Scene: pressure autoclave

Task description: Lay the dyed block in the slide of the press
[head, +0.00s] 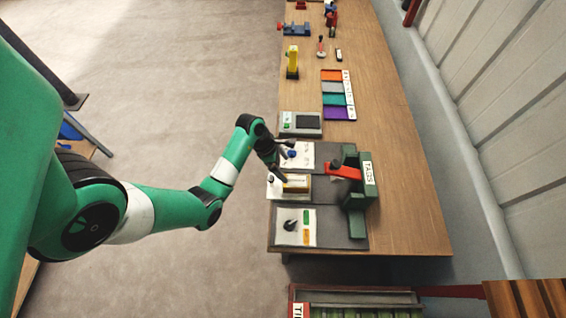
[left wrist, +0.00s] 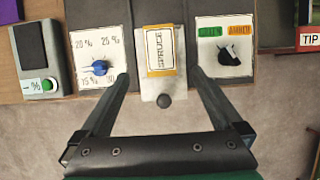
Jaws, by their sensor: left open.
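The green press (head: 357,198) stands on the bench, with a red part and a dark knob on it. Its white slide (head: 275,192) sticks out to the left; in the left wrist view, the slide (left wrist: 150,83) has a round grey knob at its near end. A pale, yellow-edged piece marked SPRUCE (left wrist: 160,50) shows on the slide; I cannot tell whether it is a block or a label. No dyed block can be made out for certain. My left gripper (left wrist: 160,78) is open and empty, its fingers apart on either side of the slide. My right gripper is not in view.
A blue dial panel (left wrist: 98,68) and a black-knob panel (left wrist: 232,53) flank the slide. A grey meter (head: 301,123), a tray of coloured strips (head: 338,88) and a yellow tool (head: 292,65) lie farther along the bench. The bench's right side (head: 395,150) is clear.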

